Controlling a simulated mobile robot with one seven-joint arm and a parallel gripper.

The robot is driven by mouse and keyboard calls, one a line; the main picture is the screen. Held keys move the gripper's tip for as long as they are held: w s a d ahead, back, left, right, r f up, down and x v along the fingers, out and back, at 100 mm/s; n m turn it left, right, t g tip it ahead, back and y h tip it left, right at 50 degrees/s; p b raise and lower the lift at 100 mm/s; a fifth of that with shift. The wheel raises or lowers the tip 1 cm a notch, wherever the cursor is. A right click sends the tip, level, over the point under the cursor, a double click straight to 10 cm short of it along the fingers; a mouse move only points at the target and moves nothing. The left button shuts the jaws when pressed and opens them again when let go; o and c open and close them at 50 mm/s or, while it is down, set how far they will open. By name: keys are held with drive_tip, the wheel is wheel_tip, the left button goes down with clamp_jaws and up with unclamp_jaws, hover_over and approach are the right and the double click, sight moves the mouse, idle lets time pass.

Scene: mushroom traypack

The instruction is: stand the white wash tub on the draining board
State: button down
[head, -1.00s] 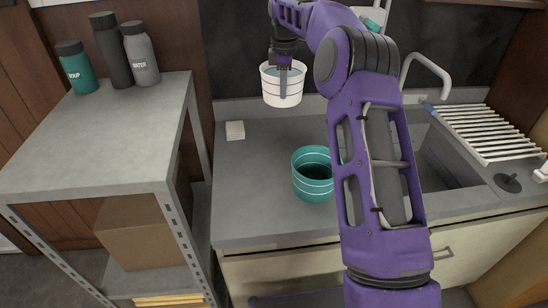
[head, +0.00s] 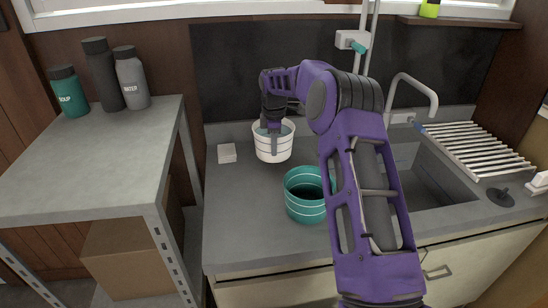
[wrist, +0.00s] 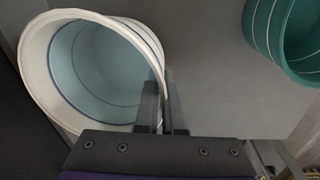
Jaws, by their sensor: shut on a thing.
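The white wash tub (head: 273,147) is upright over the back left of the grey worktop (head: 240,205), left of the sink (head: 428,190). Its base is at or just above the worktop; I cannot tell if it touches. My gripper (head: 274,142) points down and is shut on the tub's wall at the rim. The wrist view shows the tub's pale blue inside (wrist: 105,70) and my gripper's fingers (wrist: 164,105) on either side of its wall. A slatted metal rack (head: 470,150) lies at the right of the sink.
A teal tub (head: 305,208) stands on the worktop in front of the white tub, close to my arm. A tap (head: 412,90) rises behind the sink. A grey shelf unit (head: 90,165) with several bottles stands at left.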

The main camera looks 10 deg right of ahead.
drive_tip(key=shift+f, duration=1.65)
drive_tip(key=shift+f, duration=0.1)
drive_tip(key=c, duration=1)
unclamp_jaws()
drive_tip(key=shift+f, duration=0.1)
drive_tip(key=shift+c, duration=0.2)
wheel_tip(320, 180, up, 12)
drive_tip(key=s, duration=0.1)
drive_tip(key=shift+s+p, duration=0.15)
drive_tip(key=shift+p, duration=0.2)
